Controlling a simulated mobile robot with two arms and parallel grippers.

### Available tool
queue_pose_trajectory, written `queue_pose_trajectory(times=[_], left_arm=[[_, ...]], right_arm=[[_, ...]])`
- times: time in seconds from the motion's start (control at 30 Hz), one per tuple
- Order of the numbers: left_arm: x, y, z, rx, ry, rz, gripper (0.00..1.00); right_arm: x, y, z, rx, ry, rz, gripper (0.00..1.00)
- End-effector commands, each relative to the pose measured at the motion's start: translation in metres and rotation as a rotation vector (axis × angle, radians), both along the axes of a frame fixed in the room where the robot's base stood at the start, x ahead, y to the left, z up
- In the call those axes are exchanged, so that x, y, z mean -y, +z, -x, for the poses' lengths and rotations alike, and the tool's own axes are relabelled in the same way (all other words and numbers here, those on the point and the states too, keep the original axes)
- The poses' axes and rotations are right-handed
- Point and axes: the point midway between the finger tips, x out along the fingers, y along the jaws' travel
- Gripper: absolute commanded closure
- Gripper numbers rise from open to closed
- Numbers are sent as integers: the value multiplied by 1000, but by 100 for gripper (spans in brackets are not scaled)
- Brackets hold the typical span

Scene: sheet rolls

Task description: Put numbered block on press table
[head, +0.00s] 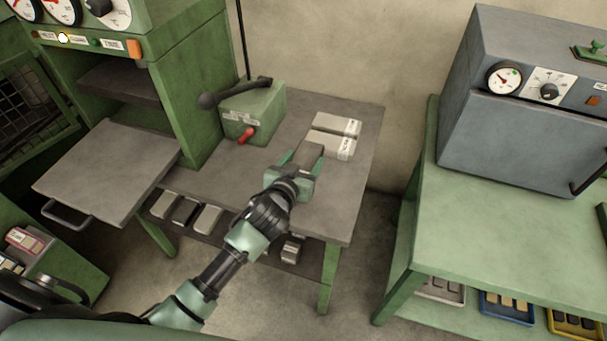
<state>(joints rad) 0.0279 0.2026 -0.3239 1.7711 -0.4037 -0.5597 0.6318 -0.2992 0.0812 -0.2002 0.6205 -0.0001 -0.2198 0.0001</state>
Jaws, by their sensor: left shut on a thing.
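My left gripper (300,161) reaches in from the lower left over the grey-topped table. It is shut on a grey-brown block (309,153), whose number I cannot read. The block is over or on the tabletop; I cannot tell if it touches. Two pale grey blocks with white labels, a far one (332,124) and a near one (327,142), lie just beyond it toward the back of the table. The press table (345,190) has green legs and stands against the wall. My right gripper is not in view.
A green box with a black lever and red knob (246,135) stands left of the gripper. A green machine with an open shelf door (108,172) is farther left. More blocks (207,219) lie on the lower shelf. A grey oven (530,130) stands on a green bench at right.

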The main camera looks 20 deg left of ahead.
Motion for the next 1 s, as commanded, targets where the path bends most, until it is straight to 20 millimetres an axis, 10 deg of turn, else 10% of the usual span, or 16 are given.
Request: queue_pose_trajectory(times=[0.4, 0.83, 0.87, 1.0], left_arm=[[0, -46, -1, 3, 0, 1, 100], [0, -53, -1, 5, 0, 1, 100], [0, -53, 0, 1, 0, 0, 30], [0, -53, 0, 1, 0, 0, 17]], right_arm=[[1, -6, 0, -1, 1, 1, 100], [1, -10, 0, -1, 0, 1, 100], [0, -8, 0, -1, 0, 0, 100], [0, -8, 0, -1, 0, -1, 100]])
